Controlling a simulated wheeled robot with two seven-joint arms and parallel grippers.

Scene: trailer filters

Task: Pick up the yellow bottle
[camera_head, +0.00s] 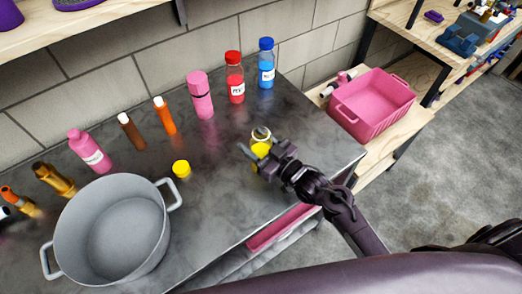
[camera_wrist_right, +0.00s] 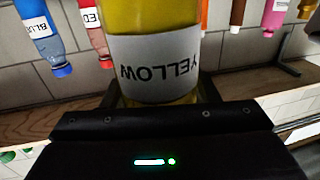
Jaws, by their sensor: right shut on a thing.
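The yellow bottle (camera_head: 260,150) stands at the right part of the dark metal table, with a pale ring-shaped top showing. My right gripper (camera_head: 257,145) is shut on it, the fingers on either side of its body. In the right wrist view the yellow bottle (camera_wrist_right: 153,55) fills the space between the fingers, its white label reading YELLOW upside down. The gripper hides much of the bottle in the head view, so I cannot tell if its base touches the table. My left gripper is not in view.
A small yellow round piece (camera_head: 181,170) lies left of the bottle. Red (camera_head: 236,80), blue (camera_head: 266,65) and pink (camera_head: 201,97) bottles stand along the wall. A grey pot (camera_head: 110,225) is at left. A pink crate (camera_head: 371,103) sits on the wooden shelf at right.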

